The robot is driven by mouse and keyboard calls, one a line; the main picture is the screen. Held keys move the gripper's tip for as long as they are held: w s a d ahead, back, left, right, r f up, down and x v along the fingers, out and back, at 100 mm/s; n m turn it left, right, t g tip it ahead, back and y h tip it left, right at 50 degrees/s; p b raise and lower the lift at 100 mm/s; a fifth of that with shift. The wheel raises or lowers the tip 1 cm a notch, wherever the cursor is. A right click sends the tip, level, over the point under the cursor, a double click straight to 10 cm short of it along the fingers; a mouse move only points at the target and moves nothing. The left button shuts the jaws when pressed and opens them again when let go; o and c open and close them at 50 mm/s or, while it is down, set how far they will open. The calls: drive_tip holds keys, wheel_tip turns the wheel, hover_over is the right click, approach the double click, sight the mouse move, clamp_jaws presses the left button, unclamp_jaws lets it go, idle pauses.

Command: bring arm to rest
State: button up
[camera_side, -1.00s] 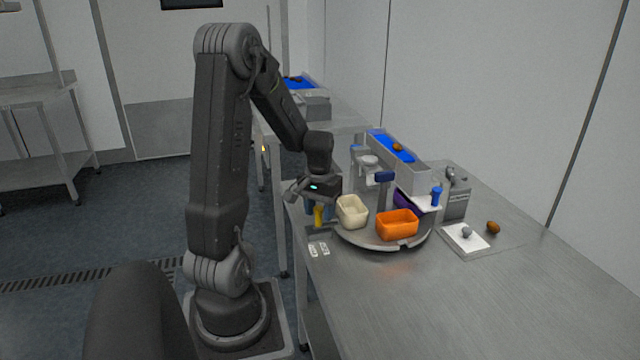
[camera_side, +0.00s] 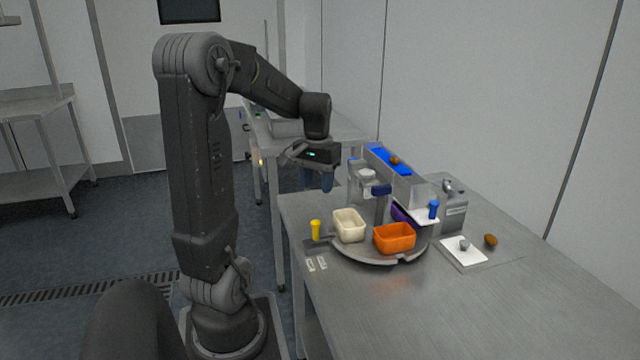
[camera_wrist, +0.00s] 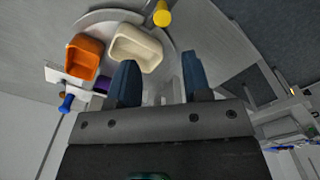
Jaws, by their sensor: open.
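My gripper (camera_side: 317,180) is open, with nothing between its two blue fingers. It hangs in the air above the table's far left corner, behind and above the yellow knob (camera_side: 316,230) and apart from everything. In the wrist view the fingers frame an empty gap (camera_wrist: 160,78), with the cream bin (camera_wrist: 137,48) and the yellow knob (camera_wrist: 161,16) beyond.
The round turntable (camera_side: 372,257) carries the cream bin (camera_side: 349,226), an orange bin (camera_side: 394,239) and a partly hidden purple bin (camera_side: 402,216). A brown date (camera_side: 394,160) lies on the blue belt (camera_side: 378,153); another date (camera_side: 490,240) lies by a white pad (camera_side: 463,252). The near tabletop is clear.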

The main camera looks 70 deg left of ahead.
drive_tip(key=w+d+r+m+t+y, duration=0.1)
drive_tip(key=d+r+m, duration=0.1)
drive_tip(key=d, duration=0.6)
drive_tip(key=w+d+r+m+t, duration=0.1)
drive_tip(key=d+r+m, duration=0.15)
drive_tip(key=d, duration=0.55)
drive_tip(key=s+d+m+t+h, duration=0.1)
drive_tip(key=s+d+m+t, duration=0.2)
drive_tip(key=d, duration=0.9)
drive_tip(key=shift+s+d+m+t, duration=0.15)
drive_tip(key=shift+s+m+t, duration=0.15)
drive_tip(key=shift+s+m, duration=0.55)
